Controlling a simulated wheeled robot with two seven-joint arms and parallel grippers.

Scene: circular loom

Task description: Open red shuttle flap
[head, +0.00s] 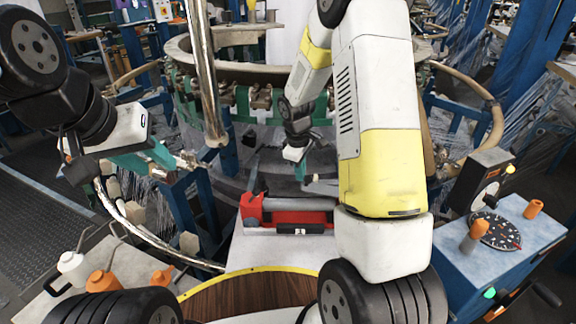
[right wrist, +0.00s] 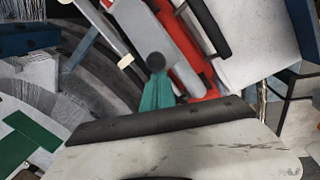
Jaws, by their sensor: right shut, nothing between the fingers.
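The red shuttle (head: 291,217) lies on a pale grey surface in the middle of the head view, with a dark handle-like bar on its near side. It also shows in the right wrist view (right wrist: 201,82), beside a long grey panel (right wrist: 160,31). I cannot tell whether that panel is its flap. My right gripper (head: 301,172) is just behind the shuttle; its teal fingers (right wrist: 157,92) are together and empty, close to the shuttle. Whether they touch it is unclear. My left gripper (head: 182,162) is left of the shuttle, well apart; its finger gap is unclear.
The circular loom (head: 240,72) curves behind the shuttle. A shiny metal post (head: 205,80) stands between my arms. A blue control box (head: 525,232) with a dial is at the right. A white bottle (head: 73,268) and orange ones stand at the lower left. My right forearm hides the shuttle's right end.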

